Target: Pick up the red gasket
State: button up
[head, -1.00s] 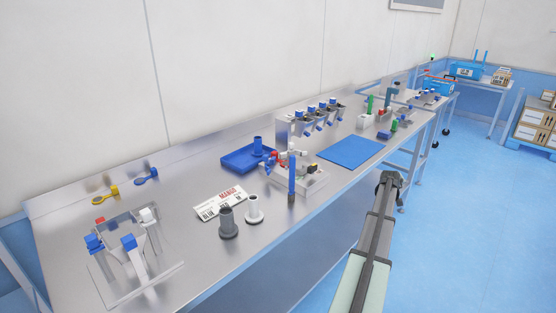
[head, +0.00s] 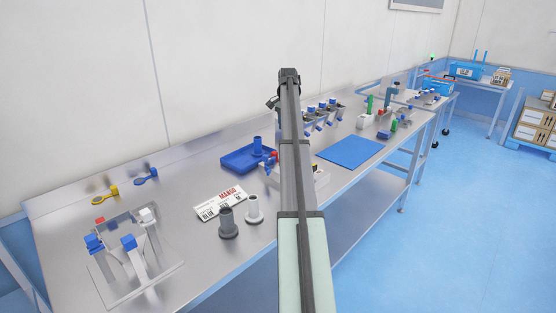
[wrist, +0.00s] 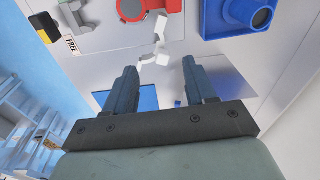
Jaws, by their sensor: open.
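A red round part (wrist: 166,10) with a pale centre, which looks like the red gasket, shows at the top edge of the wrist view, partly cut off. In the head view a small red spot (head: 274,155) shows beside the blue tray, partly hidden by my arm. My gripper (wrist: 159,66) is open, its two dark fingers apart with nothing held between them. The red part lies beyond the fingertips in the wrist view, apart from them. In the head view my arm crosses the bench and my fingers cannot be made out.
A blue tray (head: 236,163) with a blue spout stands left of my arm. A small white jointed part (wrist: 157,50) lies just beyond the fingertips. A blue mat (head: 357,151) is right of my arm.

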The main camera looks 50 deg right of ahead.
notch_tip(320, 180, up, 2)
send_over(274, 152)
jog(key=shift+m+g+y, duration=0.3)
jog(key=shift+m+y, duration=0.1)
jog(key=f, duration=0.8)
jog(key=shift+s+a+f, duration=0.1)
jog(key=shift+s+a, duration=0.15)
jog(key=shift+s, duration=0.15)
jog(key=shift+w+d+f, duration=0.1)
jog(key=shift+w+f, duration=0.05)
jog(key=shift+f, duration=0.75)
jog(key=shift+w+d+f, duration=0.1)
jog(key=shift+d+f, duration=0.05)
jog(key=shift+f, duration=0.8)
jog(key=shift+w+d+f, duration=0.1)
jog(key=shift+w+f, duration=0.05)
jog(key=shift+f, duration=0.75)
grip_shut()
